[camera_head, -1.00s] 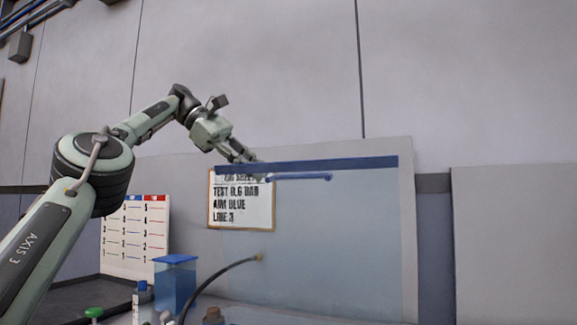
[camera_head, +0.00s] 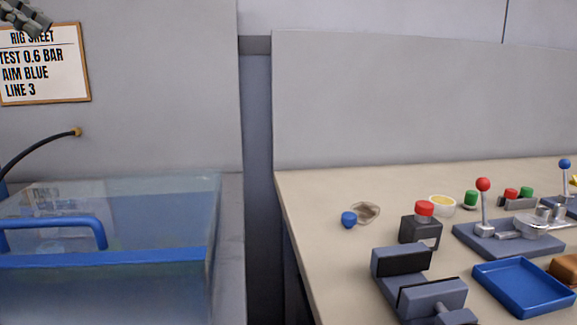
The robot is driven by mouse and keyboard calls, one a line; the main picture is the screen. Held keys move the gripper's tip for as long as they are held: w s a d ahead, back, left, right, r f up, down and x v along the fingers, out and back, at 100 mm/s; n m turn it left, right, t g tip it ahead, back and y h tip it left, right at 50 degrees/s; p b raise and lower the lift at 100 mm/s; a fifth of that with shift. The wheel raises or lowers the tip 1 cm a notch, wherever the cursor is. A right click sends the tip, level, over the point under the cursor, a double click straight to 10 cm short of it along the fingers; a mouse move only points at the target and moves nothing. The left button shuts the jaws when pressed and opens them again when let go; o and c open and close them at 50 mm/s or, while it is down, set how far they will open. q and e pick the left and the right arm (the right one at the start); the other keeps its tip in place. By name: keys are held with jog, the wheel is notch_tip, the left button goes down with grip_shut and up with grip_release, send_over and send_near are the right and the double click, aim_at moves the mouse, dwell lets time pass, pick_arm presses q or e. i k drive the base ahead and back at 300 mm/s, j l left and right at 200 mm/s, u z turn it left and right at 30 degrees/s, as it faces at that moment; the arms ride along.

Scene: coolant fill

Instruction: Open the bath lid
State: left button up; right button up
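The bath (camera_head: 110,295) is at the lower left, cut off by the picture edge. Its clear lid (camera_head: 150,205) appears to lie down flat over it, with a blue bar (camera_head: 130,257) along its front edge and a blue handle (camera_head: 60,220). My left gripper (camera_head: 32,24) shows only in part at the top left corner, in front of the rig sheet's top edge. It is well above the handle and apart from it. Whether its fingers are open or shut is unclear. My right gripper is out of view.
The rig sheet (camera_head: 45,70) hangs on the wall panel behind the bath. A black hose (camera_head: 35,150) arches behind the lid. A gap separates the bath from a beige bench (camera_head: 330,265) holding a vise (camera_head: 420,285), a blue tray (camera_head: 520,285) and a red-knobbed lever (camera_head: 484,200).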

aim_at(179, 254)
jog(key=k+l, duration=0.15)
jog(key=k, duration=0.3)
jog(key=k+l, duration=0.15)
jog(key=k, duration=0.3)
jog(key=k+l, duration=0.2)
jog(key=k, duration=0.25)
